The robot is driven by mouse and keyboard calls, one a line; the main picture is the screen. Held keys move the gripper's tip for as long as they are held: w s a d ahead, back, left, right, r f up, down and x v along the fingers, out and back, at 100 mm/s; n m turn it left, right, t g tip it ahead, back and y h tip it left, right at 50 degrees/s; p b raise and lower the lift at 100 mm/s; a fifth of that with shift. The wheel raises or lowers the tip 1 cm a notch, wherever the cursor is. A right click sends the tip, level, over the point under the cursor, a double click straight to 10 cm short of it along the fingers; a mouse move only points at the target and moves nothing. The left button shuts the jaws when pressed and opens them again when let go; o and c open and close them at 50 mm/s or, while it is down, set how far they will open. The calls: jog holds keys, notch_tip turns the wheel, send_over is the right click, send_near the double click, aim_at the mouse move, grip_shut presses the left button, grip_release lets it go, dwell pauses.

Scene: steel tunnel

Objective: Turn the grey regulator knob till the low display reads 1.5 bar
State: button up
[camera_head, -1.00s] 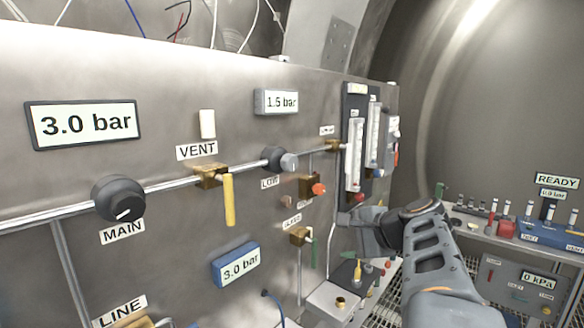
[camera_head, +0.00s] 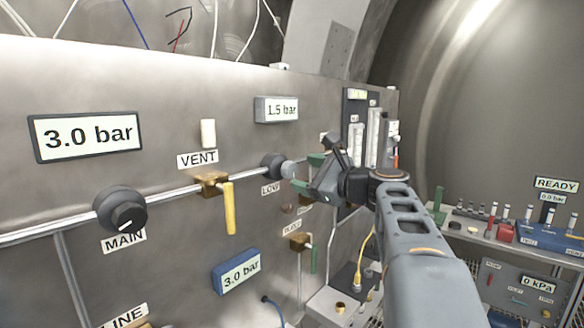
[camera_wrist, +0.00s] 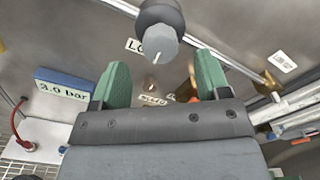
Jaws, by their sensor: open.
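The grey regulator knob (camera_head: 289,169) sticks out from its dark regulator body on the pipe, above the LOW label (camera_head: 270,188). The small grey-framed display (camera_head: 277,109) above it reads 1.5 bar. My gripper (camera_head: 309,173) is open, with green fingertips just right of the knob in the head view. In the wrist view the knob (camera_wrist: 150,47) stands beyond the gap between the two green fingers (camera_wrist: 163,82), with a white mark on its face. The fingers look clear of the knob and nothing is between them.
The MAIN knob (camera_head: 120,209) and the yellow VENT lever (camera_head: 229,208) are to the left. A blue 3.0 bar display (camera_head: 237,271) is below. Flow tubes (camera_head: 372,138) stand right behind my gripper. A brass valve (camera_head: 299,242) sits beneath the knob.

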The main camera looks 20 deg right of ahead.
aim_at(293, 171)
jog(key=shift+p+x, duration=0.4)
jog(key=shift+x, duration=2.1)
jog(key=shift+c, duration=0.4)
jog(key=c, duration=0.8)
jog(key=shift+f, duration=0.1)
jog(key=shift+c, duration=0.2)
jog(key=shift+b, duration=0.55)
jog(key=o, duration=0.9)
